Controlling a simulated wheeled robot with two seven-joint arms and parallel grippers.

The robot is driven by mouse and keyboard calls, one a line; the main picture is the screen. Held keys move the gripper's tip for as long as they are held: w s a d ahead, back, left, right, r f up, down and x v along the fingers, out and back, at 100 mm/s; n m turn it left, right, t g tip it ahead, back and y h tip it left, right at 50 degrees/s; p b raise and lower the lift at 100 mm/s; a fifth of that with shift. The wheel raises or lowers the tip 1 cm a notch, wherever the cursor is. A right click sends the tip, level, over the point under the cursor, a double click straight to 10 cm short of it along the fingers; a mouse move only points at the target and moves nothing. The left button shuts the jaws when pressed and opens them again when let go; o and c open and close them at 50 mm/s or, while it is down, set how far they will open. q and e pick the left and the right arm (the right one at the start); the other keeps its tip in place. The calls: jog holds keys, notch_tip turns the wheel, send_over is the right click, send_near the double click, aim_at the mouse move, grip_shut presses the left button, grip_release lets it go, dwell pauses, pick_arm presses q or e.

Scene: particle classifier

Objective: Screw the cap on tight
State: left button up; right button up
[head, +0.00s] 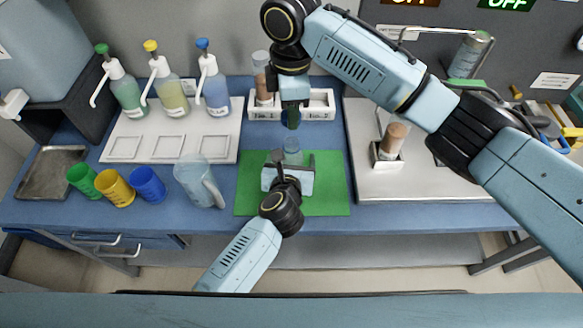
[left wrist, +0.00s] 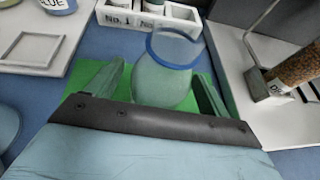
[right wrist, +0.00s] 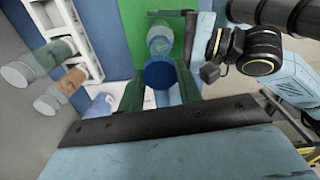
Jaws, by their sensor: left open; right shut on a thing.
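A clear bottle (head: 293,152) stands on the green mat (head: 333,196). In the left wrist view the bottle (left wrist: 165,88) has a blue ring around its upper part and looks upright. My left gripper (head: 291,163) is open, with one finger on each side of the bottle; I see a gap beside the fingers (left wrist: 160,92). My right gripper (head: 291,122) points down above the bottle. In the right wrist view it is shut on a round blue cap (right wrist: 160,73). The bottle (right wrist: 160,38) shows beyond the cap, which appears apart from it.
A clear pitcher (head: 195,182) stands left of the mat. Green, yellow and blue cups (head: 115,188) stand further left. A white rack (head: 318,104) with jars is behind. A white board (head: 400,180) with a brown-filled container (head: 393,140) lies right.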

pick_arm(q)
jog(key=shift+w+d+f, duration=0.1)
jog(key=shift+w+f, duration=0.15)
jog(key=shift+w, duration=0.4)
jog(key=c, duration=1.5)
pick_arm(e)
send_over(292, 146)
jog(key=shift+f, duration=2.5)
jog(key=shift+f, duration=0.85)
pick_arm(q)
jog(key=shift+f, duration=0.1)
pick_arm(e)
jog(key=shift+f, duration=0.6)
